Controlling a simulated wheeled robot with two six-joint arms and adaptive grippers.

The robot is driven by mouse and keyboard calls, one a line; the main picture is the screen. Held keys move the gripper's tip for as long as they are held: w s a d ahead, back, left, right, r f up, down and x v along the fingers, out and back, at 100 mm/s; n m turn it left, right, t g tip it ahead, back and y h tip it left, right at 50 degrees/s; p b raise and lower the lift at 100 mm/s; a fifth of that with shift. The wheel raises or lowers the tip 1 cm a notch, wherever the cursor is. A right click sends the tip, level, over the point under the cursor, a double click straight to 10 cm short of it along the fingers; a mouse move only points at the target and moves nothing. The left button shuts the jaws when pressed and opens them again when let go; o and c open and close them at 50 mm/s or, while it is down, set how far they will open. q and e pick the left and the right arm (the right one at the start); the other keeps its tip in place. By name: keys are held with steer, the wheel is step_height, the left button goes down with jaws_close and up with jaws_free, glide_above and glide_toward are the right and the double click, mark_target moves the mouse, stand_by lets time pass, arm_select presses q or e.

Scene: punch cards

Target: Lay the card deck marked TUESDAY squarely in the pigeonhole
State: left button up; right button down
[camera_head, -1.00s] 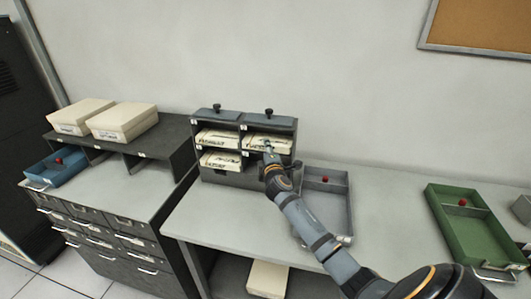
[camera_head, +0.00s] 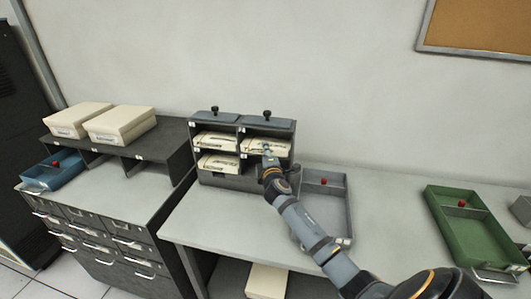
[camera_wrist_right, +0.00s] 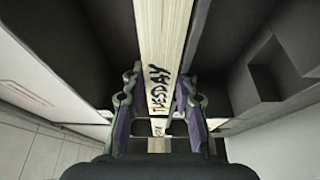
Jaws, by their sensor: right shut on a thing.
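The TUESDAY card deck (camera_wrist_right: 160,60) is a cream block with its name in black on its edge, in the right wrist view. My right gripper (camera_wrist_right: 158,115) is shut on it, one finger at each side. In the head view the deck (camera_head: 254,146) lies inside the upper right pigeonhole of the dark rack (camera_head: 228,181), with my right gripper (camera_head: 267,155) at the opening. The gripper hides part of the deck's front, and I cannot tell how squarely it lies. My left gripper is not in view.
Other decks fill the upper left (camera_head: 215,140) and lower left (camera_head: 219,163) pigeonholes. A grey tray (camera_head: 347,215) with a red knob stands right of the rack, beneath my arm. A green tray (camera_head: 482,243) stands farther right. Bare table (camera_head: 395,205) lies between the trays.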

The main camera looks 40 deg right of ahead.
steer(key=c, duration=1)
jaws_free()
steer(key=shift+r, duration=0.1)
steer(key=v, duration=1.2)
steer(key=shift+a, duration=0.1)
